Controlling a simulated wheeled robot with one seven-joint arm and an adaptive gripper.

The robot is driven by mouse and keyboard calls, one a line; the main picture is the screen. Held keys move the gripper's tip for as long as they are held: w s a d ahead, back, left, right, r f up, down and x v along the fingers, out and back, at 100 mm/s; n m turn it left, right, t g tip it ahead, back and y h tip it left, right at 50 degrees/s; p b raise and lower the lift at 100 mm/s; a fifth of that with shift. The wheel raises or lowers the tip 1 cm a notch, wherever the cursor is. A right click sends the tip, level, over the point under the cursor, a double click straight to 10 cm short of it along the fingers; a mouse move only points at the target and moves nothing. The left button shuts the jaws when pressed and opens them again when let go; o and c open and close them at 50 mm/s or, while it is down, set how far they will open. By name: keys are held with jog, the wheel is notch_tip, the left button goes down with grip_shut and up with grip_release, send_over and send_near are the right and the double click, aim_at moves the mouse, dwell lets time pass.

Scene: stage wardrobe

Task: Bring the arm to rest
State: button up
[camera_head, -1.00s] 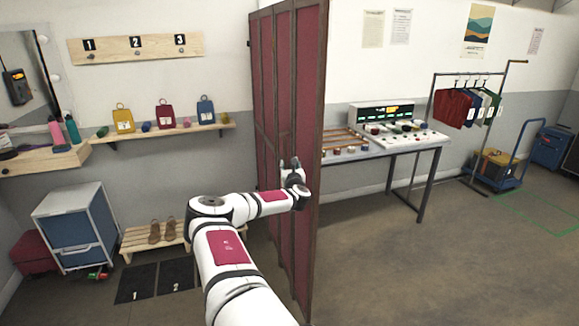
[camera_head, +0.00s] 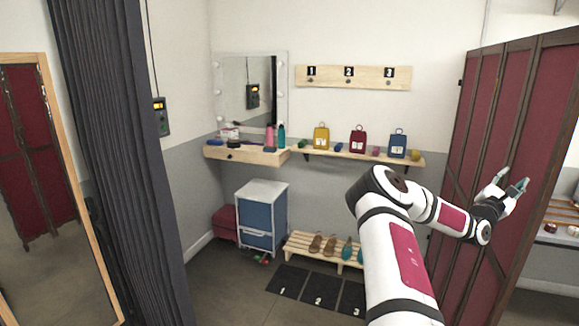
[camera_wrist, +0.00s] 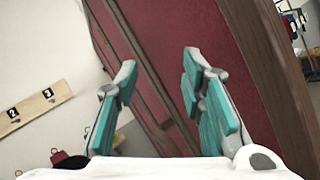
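My gripper (camera_head: 507,184) is raised at the right of the head view, in front of the dark red folding screen (camera_head: 487,130). Its two fingers are spread apart with nothing between them. The wrist view shows the teal finger pads (camera_wrist: 158,100) wide apart, with the red screen panel (camera_wrist: 180,40) behind them. I cannot tell whether the gripper touches the screen. My white arm is bent at the elbow and reaches up from the lower right.
A numbered hook board (camera_head: 353,77) hangs above a shelf (camera_head: 350,154) with several small bags. A blue drawer cabinet (camera_head: 258,219) and a shoe rack (camera_head: 300,246) stand below. A dark curtain (camera_head: 115,150) and mirror (camera_head: 90,250) are at left. Some floor between is clear.

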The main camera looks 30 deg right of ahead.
jog(key=s+a+r+m+g+y+b, duration=0.1)
jog(key=s+a+r+m+g+y, duration=0.15)
jog(key=a+m+g, duration=0.35)
jog(key=s+a+r+m+g+y, duration=0.2)
jog(key=a+m+g+y, duration=0.2)
jog(key=a+m, duration=0.4)
jog(key=w+a+f+m+t+y+b, duration=0.1)
jog(key=w+a+f+t+y, duration=0.15)
jog(key=a, duration=0.85)
jog(key=w+a+f+m+t+y, duration=0.1)
jog(key=w+a+t+y, duration=0.2)
jog(key=a, duration=0.8)
jog(key=w+a+f+t+y+b, duration=0.1)
jog(key=w+a+t+y, duration=0.2)
jog(key=a, duration=0.8)
jog(key=s+a+n+t+y, duration=0.1)
jog(key=s+a+t+y, duration=0.1)
jog(key=a, duration=1.1)
jog(key=s+a+n+t+y+b, duration=0.1)
jog(key=a+y, duration=0.4)
jog(key=a, duration=0.9)
jog(key=shift+s+n+t, duration=0.8)
jog(key=shift+s+t, duration=0.25)
jog(key=shift+s, duration=0.15)
jog(key=shift+d, duration=0.15)
